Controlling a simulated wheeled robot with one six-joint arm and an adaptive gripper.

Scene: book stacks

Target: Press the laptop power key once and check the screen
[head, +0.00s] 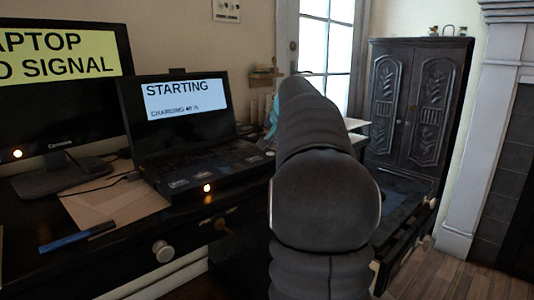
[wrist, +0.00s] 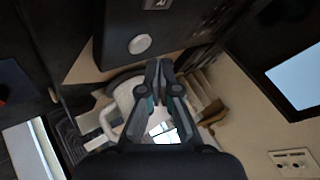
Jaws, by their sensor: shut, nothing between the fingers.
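The black laptop (head: 195,160) stands open on the dark desk. Its lit screen (head: 187,99) reads "STARTING" and "CHARGING" with a percentage too small to read surely. A small orange light (head: 207,188) glows at its front edge. The power key cannot be made out. My gripper (wrist: 158,68) is shut and empty in the wrist view, its fingertips together. In the head view my arm hides most of it, right of the laptop. A pale, dark-framed screen (wrist: 300,76) shows at the right of the wrist view, apart from the fingers.
A monitor (head: 60,110) at left reads "...APTOP" and "...O SIGNAL". A paper sheet (head: 112,200), cables and a blue pen-like object (head: 77,237) lie on the desk. A carved cabinet (head: 415,115) stands behind at right. Wooden floor (head: 455,275) shows at lower right.

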